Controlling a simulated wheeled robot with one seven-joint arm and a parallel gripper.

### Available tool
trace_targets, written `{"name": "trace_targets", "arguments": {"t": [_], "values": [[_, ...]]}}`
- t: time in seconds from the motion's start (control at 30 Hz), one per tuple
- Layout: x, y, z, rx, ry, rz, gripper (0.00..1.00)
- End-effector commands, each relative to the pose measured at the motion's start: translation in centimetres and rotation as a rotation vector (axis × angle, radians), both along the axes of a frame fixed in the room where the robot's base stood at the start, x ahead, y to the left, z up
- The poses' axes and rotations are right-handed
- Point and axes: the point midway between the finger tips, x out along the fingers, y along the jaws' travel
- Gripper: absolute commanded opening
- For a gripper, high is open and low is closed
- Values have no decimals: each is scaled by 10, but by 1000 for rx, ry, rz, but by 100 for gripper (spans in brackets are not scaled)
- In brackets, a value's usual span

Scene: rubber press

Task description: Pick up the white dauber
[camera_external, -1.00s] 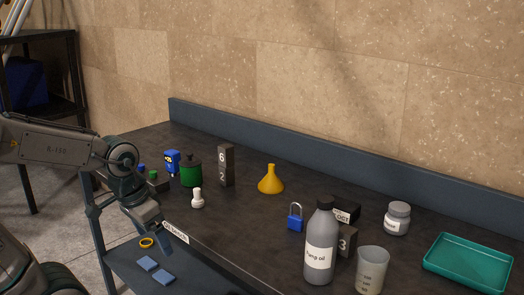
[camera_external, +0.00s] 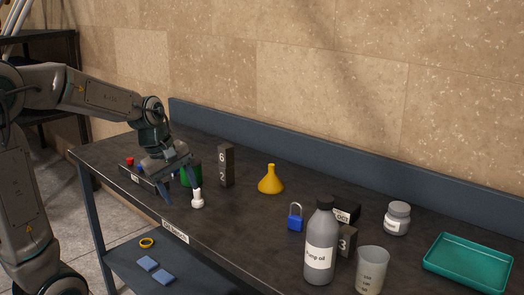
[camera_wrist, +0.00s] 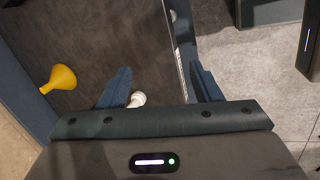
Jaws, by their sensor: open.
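The white dauber (camera_external: 198,199) stands upright on the dark bench top near its front edge. My gripper (camera_external: 180,194) is open, just left of the dauber and close above the bench. In the wrist view the dauber (camera_wrist: 137,99) lies between the two blue fingers (camera_wrist: 164,84), nearer the left one, and is partly hidden by the gripper body. I cannot tell whether a finger touches it.
A green container (camera_external: 193,172) stands behind my gripper. A grey numbered block (camera_external: 227,166) and a yellow funnel (camera_external: 271,180) stand to the right. A blue padlock (camera_external: 295,219) and a grey pump oil bottle (camera_external: 321,245) are farther right. The bench's front edge is close.

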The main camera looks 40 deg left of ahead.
Motion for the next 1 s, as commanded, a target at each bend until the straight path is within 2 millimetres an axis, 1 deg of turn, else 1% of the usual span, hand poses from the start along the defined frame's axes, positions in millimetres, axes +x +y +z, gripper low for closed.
{"name": "trace_targets", "arguments": {"t": [0.03, 0.1, 0.17, 0.3, 0.4, 0.5, 0.6, 0.67, 0.73, 0.83, 1.0], "values": [[14, 13, 3, -44, 10, 135, 58], [31, 28, 5, -108, 22, 327, 58], [45, 43, 6, -164, 32, 491, 58], [74, 79, 5, -290, 55, 859, 58], [90, 102, 3, -366, 68, 1077, 58], [101, 118, 2, -423, 77, 1233, 58], [106, 128, 0, -458, 83, 1327, 58], [108, 131, -2, -469, 85, 1355, 58], [111, 131, -8, -474, 88, 1369, 58], [117, 129, -24, -474, 89, 1370, 58], [129, 125, -56, -473, 89, 1368, 58]]}}
